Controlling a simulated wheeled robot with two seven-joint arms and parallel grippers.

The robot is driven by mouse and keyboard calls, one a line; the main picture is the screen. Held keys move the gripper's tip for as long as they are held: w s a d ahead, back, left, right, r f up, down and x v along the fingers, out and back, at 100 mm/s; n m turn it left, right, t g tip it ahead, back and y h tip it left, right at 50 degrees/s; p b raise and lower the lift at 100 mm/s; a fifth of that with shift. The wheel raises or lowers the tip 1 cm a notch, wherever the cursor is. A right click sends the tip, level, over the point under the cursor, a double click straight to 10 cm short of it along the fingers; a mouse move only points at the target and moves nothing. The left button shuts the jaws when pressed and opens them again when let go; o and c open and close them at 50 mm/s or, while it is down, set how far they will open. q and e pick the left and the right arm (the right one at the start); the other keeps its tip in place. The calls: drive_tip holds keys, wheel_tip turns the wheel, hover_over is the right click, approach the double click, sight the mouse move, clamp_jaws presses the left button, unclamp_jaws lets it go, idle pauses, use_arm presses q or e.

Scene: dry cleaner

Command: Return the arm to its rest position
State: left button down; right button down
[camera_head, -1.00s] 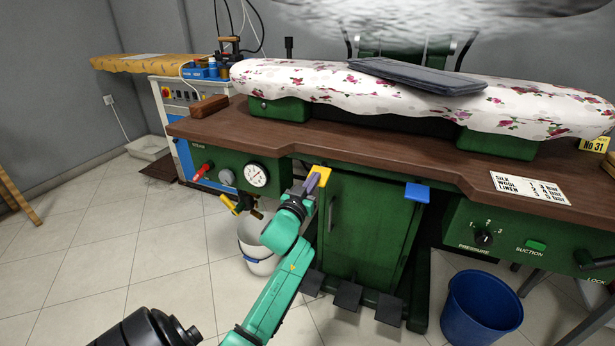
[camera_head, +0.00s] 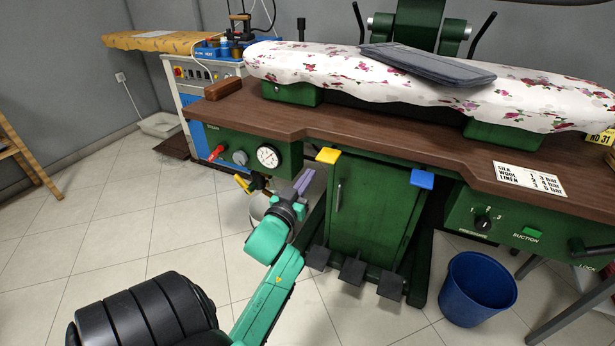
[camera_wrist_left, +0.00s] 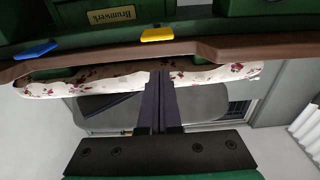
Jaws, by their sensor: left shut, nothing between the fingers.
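My left gripper (camera_head: 304,182) is in front of the green press cabinet in the head view, just below and to the left of the yellow tab (camera_head: 328,155). Its purple fingers are shut with nothing between them. In the left wrist view the fingers (camera_wrist_left: 161,76) lie together, pointing toward the table edge, with the yellow tab (camera_wrist_left: 158,35) beyond them, apart from the tips. My teal left arm (camera_head: 270,295) comes up from the bottom of the head view. My right gripper does not show.
The press table (camera_head: 400,140) has a brown edge, a floral-covered board (camera_head: 350,80) and folded dark cloth (camera_head: 428,64). A blue tab (camera_head: 422,179) is on its front. Pedals (camera_head: 352,271) and a blue bucket (camera_head: 478,290) stand below. The tiled floor at left is clear.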

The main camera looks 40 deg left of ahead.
use_arm(q)
drive_tip(key=shift+f, duration=0.1)
idle(0.4)
